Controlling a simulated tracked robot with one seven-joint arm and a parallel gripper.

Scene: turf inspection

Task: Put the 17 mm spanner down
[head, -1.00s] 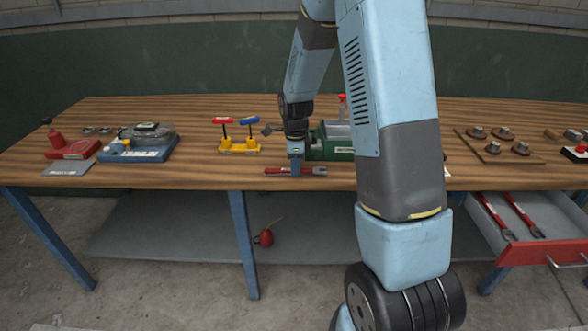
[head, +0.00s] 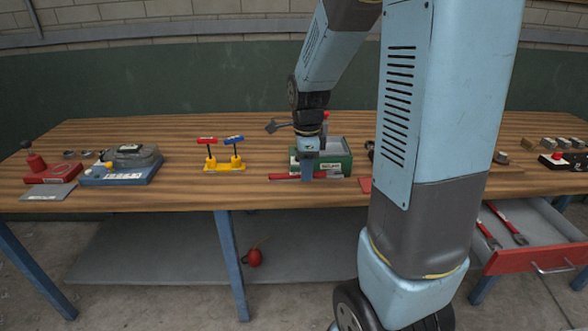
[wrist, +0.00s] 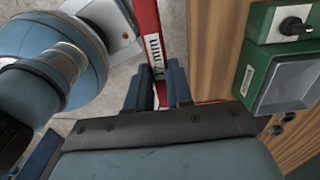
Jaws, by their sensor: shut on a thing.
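The 17 mm spanner is red with a white "17 mm" label (wrist: 153,52) in the wrist view. In the head view its red handle (head: 284,177) lies crosswise near the bench's front edge. My gripper (head: 307,177) points down in front of the green box and is shut on the spanner. In the wrist view the two blue fingers (wrist: 158,85) stand on either side of the handle. Bare floor shows left of the spanner there and wooden bench top right of it. I cannot tell its exact height above the bench. Its far end is partly hidden by my gripper.
The green box (head: 335,162) stands just behind my gripper. A yellow stand (head: 224,165) with red and blue handles is to the left. An open drawer (head: 527,261) at right holds two red spanners (head: 510,226). Bench top (head: 150,198) is clear at front left.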

